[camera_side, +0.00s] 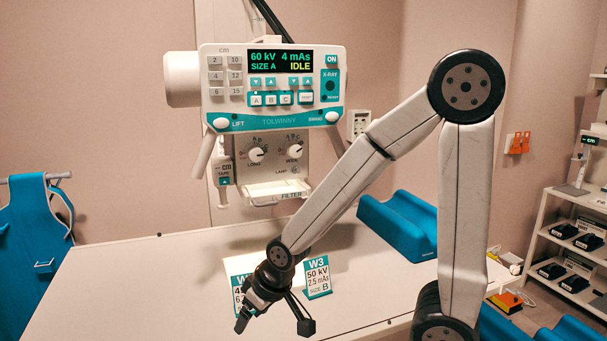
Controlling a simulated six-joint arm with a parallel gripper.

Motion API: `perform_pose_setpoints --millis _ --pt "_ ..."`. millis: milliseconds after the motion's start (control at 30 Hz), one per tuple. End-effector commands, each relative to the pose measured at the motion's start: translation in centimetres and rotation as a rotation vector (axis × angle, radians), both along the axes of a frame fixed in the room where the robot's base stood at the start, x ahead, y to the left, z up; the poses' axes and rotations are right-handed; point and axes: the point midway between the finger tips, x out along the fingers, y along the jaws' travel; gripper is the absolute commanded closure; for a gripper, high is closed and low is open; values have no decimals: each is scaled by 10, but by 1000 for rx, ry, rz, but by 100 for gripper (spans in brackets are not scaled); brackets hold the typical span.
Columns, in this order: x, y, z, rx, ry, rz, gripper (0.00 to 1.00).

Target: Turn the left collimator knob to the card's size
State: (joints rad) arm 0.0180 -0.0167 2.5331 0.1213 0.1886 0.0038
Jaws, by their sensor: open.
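The left collimator knob (257,154) is on the grey panel under the console, with small letters around its top. Its pointer is too small to read surely. A second knob (295,151) sits to its right. The console display (281,61) reads 60 kV, 4 mAs, SIZE A, IDLE. The W3 card (317,277) stands on the table and reads 50 kV, 2.5 mAs, SIZE B. Another card (238,270) to its left is partly hidden by my gripper. My gripper (274,326) is open and empty, pointing down in front of the cards, well below the knobs.
The white table (130,285) is mostly clear on its left. A filter tray (278,192) juts out below the knobs. Handles hang on either side of the knob panel. A blue cushion (400,225) lies on the table behind my arm. Shelves (570,240) stand at right.

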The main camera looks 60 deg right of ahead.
Motion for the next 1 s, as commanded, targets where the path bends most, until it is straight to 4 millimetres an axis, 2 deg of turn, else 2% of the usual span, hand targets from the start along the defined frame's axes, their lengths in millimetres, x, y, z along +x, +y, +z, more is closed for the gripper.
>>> perform_pose_setpoints --millis 167,300,500,667,800,1000 --pt "45 -14 37 53 -251 -168 11" --pt "75 -36 75 84 -465 -325 11" --pt "98 -77 134 100 -760 -562 11" --pt "99 -116 180 88 -980 -764 11" --pt "89 -145 211 64 -1135 -923 11" --pt "74 -167 234 35 -1255 -1057 11"
